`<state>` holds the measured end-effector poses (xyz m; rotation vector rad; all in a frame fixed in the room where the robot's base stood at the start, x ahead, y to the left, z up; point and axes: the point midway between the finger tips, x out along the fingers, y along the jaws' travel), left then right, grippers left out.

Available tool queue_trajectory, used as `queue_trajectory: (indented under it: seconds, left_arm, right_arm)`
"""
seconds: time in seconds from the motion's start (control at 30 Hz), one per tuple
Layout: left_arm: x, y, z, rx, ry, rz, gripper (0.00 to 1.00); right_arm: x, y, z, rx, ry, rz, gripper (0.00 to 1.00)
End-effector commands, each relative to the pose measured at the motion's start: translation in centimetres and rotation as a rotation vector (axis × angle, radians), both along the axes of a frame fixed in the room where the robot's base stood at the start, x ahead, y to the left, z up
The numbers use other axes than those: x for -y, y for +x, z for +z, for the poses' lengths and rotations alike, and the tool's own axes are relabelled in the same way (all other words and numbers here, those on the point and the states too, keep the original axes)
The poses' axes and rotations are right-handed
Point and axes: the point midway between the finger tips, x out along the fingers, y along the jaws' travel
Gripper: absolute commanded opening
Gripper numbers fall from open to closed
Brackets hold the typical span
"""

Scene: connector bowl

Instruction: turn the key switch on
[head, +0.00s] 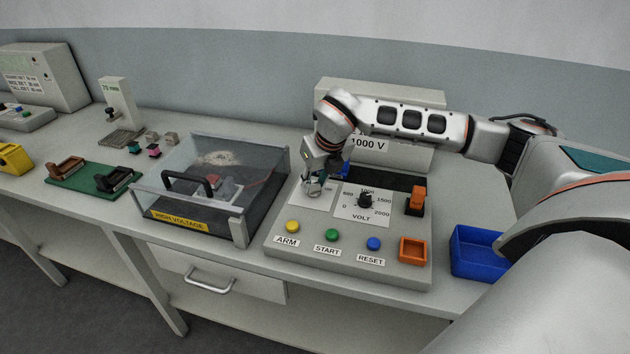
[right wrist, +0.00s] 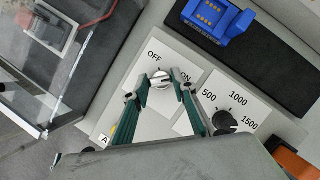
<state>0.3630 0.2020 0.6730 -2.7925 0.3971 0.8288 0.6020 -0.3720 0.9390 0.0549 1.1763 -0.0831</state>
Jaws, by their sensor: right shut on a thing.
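The key switch (right wrist: 160,81) is a small silver knob on a white plate marked OFF and ON, on the grey control panel (head: 345,262). In the right wrist view it sits between the fingertips of my right gripper (right wrist: 160,87), which is shut on it. OFF is printed above the knob and ON to its upper right; I cannot tell surely which mark it points to. In the head view my right gripper (head: 313,187) reaches down over the plate and hides the knob. My left gripper is not in view.
The VOLT dial (head: 365,200) stands close to the right of the switch. ARM (head: 292,227), START (head: 332,235) and RESET (head: 374,243) buttons line the panel's front. A clear high-voltage box (head: 240,222) stands left; a blue bin (head: 474,256) stands right.

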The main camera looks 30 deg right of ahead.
Motion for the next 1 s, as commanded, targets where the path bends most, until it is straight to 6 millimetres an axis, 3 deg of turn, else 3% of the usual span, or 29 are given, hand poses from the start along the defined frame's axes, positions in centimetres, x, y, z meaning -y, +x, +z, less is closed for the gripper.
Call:
queue_trajectory:
  seconds: [0.1,0.13,0.2,0.67,1.0]
  left_arm:
    - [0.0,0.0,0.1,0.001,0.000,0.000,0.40]
    - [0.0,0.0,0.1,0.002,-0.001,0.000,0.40]
    - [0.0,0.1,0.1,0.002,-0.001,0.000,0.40]
    - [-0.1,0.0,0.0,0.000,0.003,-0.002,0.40]
    - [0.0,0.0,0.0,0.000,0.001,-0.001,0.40]
  right_arm:
    - [0.0,-0.1,-0.1,-0.005,0.001,-0.002,0.05]
    - [0.0,-0.1,-0.1,-0.005,0.001,-0.002,0.29]
    - [0.0,-0.1,-0.1,-0.004,0.001,-0.001,0.43]
    - [0.0,-0.3,0.9,0.001,0.001,0.000,0.43]
    - [-0.2,-2.7,6.9,0.003,0.000,-0.001,0.43]
